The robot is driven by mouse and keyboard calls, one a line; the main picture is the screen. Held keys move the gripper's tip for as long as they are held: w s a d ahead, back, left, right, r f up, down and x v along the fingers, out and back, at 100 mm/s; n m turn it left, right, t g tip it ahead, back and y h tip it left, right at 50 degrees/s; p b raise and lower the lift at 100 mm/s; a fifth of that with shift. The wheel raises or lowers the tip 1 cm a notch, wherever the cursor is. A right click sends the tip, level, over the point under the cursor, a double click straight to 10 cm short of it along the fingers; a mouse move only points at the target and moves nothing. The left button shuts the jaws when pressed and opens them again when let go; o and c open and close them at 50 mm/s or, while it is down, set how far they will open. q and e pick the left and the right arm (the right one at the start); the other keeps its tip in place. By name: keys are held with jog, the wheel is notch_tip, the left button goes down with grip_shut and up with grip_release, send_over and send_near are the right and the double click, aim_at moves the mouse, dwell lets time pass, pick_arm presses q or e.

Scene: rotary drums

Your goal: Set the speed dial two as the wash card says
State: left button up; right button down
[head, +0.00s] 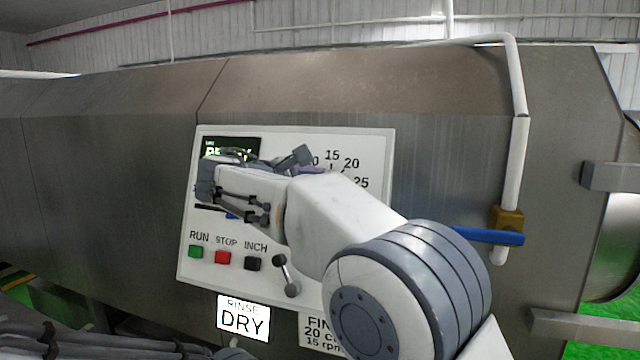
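The white control panel (385,200) is on the steel drum housing. Its speed scale (345,160) shows 15, 20 and 25 at the upper right. The dial knob itself is mostly or wholly hidden behind my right arm; a small purple piece (312,170) shows at the arm's upper edge. The card (318,332) below the panel is partly covered by my arm; I read "FIN", "20" and "15 rpm". My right gripper (232,192) is in front of the panel's left half, below the screen. Its fingertips are not clear, so its opening and any contact cannot be told. My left gripper is not visible.
A dark screen (232,145) with green text is partly covered. Green RUN (196,252), red STOP (222,257) and black INCH (252,263) buttons are below my gripper. A lit sign (243,317) reads RINSE DRY. A blue-handled valve (488,235) is on the right pipe.

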dwell(0.3)
jog(key=shift+c, duration=1.4)
grip_release()
jog(key=shift+s+a, duration=0.1)
jog(key=shift+a, duration=0.05)
jog(key=b+v, duration=0.2)
jog(key=v, duration=0.8)
jog(key=shift+s+a, duration=0.1)
